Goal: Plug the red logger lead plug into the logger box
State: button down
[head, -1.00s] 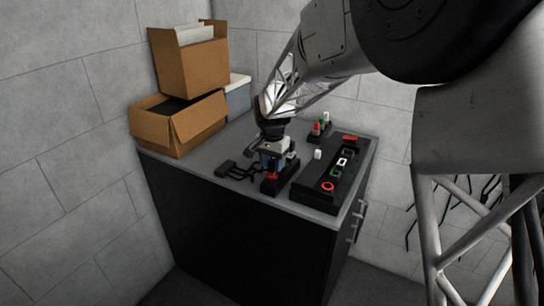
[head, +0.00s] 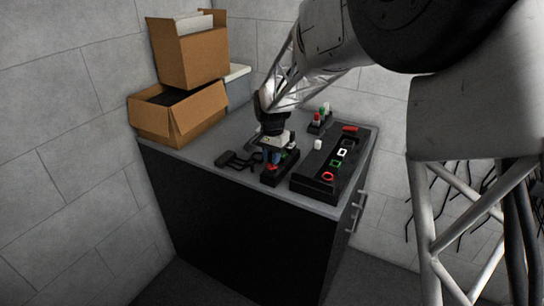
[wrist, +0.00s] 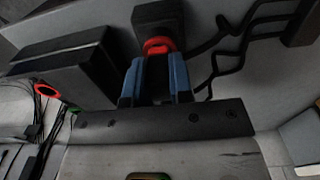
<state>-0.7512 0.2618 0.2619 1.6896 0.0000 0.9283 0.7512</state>
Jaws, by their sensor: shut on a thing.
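The red logger lead plug (head: 272,167) is at the near end of a low black holder (head: 279,176) on the cabinet top. My gripper (head: 272,158) points down over it, its blue fingers shut on the plug. In the wrist view the plug (wrist: 158,46) shows as a red piece at the fingertips (wrist: 156,68), against a dark block. Its lower part is hidden. The logger box (head: 315,182) is the long black box to the right, with red, green and white outlined sockets. Its red round socket (head: 328,176) is at the near end and looks empty.
Black leads (head: 240,161) lie left of the holder. A white peg (head: 318,144) stands by the box's left side. A small block with red and green pieces (head: 320,120) stands behind. Cardboard boxes (head: 180,112) are stacked at the back left.

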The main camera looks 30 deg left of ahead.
jog(key=shift+r, duration=0.7)
dwell(1.0)
jog(key=shift+r, duration=2)
jog(key=shift+d, duration=0.1)
jog(key=w+d+r, duration=0.1)
jog(key=d+r, duration=0.1)
jog(key=d, duration=0.7)
jog(key=w+d+r, duration=0.1)
jog(key=w+d, duration=0.1)
jog(key=d, duration=0.6)
jog(key=shift+d+r, duration=0.35)
jog(key=shift+d, duration=0.05)
jog(key=shift+f, duration=0.2)
jog(key=shift+f, duration=2.55)
jog(key=shift+f, duration=0.7)
